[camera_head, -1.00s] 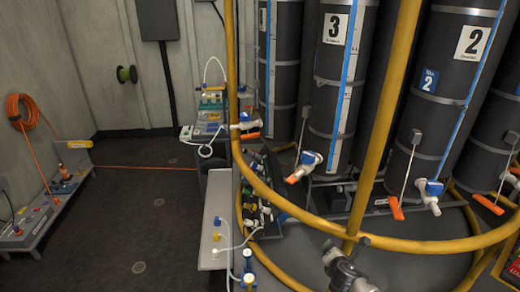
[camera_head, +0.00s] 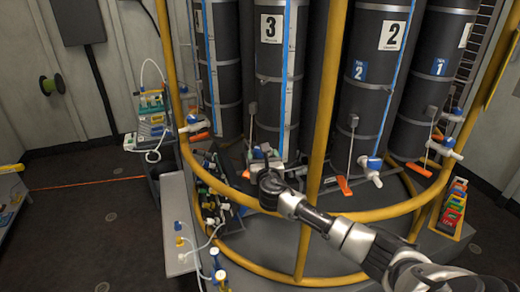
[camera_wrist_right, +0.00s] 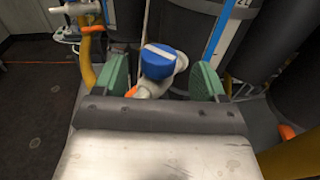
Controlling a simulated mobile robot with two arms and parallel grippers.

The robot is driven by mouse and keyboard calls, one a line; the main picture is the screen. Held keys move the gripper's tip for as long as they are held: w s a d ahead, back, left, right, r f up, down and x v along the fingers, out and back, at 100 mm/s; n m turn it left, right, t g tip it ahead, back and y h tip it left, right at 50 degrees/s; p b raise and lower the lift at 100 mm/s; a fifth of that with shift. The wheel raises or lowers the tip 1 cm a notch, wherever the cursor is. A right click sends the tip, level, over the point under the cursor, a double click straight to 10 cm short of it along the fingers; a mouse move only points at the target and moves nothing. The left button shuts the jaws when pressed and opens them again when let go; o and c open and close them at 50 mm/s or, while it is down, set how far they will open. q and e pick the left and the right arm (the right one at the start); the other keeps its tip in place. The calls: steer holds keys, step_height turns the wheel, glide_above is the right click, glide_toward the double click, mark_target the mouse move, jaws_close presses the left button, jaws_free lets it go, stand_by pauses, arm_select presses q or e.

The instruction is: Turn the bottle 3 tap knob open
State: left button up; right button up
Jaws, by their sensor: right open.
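Bottle 3 (camera_head: 258,75) is a tall dark cylinder with a white "3" label and a blue stripe. My right gripper (camera_head: 262,160) is open in front of its foot and hides most of the tap in the head view. In the right wrist view the blue tap knob (camera_wrist_right: 158,64) with a white bar across its top lies between the two green finger pads of my right gripper (camera_wrist_right: 161,78). There are gaps on both sides, so the pads appear apart from it. The white tap body (camera_wrist_right: 150,88) and an orange piece (camera_wrist_right: 131,92) show below the knob. My left gripper is out of view.
A yellow rail (camera_head: 300,218) curves around the bottles, with my right arm reaching over it. Bottle 2 (camera_head: 375,90) and its blue-knobbed tap (camera_head: 372,170) stand to the right. A grey bench (camera_head: 178,215) is at the left.

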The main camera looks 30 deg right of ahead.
steer(key=shift+x, duration=2.25)
steer(key=shift+c, duration=0.4)
steer(key=c, duration=0.8)
steer(key=shift+c, duration=0.2)
